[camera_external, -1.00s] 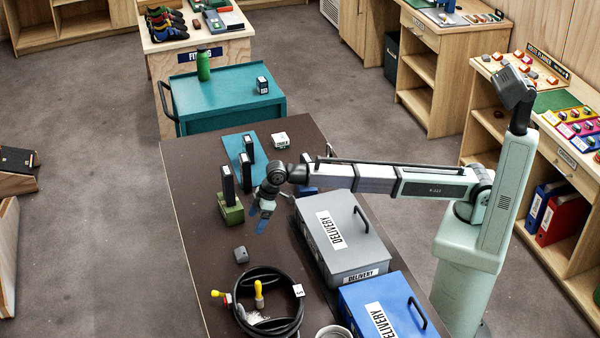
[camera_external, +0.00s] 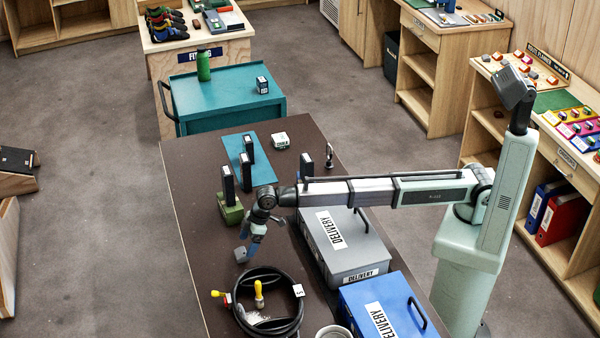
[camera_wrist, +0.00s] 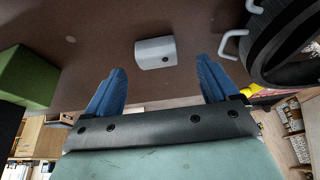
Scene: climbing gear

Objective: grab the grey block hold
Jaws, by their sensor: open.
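The grey block hold (camera_wrist: 155,53) lies on the dark brown table top (camera_wrist: 100,25). In the wrist view it sits ahead of my gripper (camera_wrist: 160,85), roughly centred between the two blue fingers and just beyond their tips. The fingers are spread wide with nothing between them. I cannot tell from that view how high the fingertips are above the table.
A coiled black cable (camera_external: 297,318) lies close by in front of the gripper. A green block (camera_external: 230,208) with an upright dark item stands behind it. A grey delivery box (camera_external: 345,265) and a blue delivery box (camera_external: 375,308) stand to the right. The table's left side is clear.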

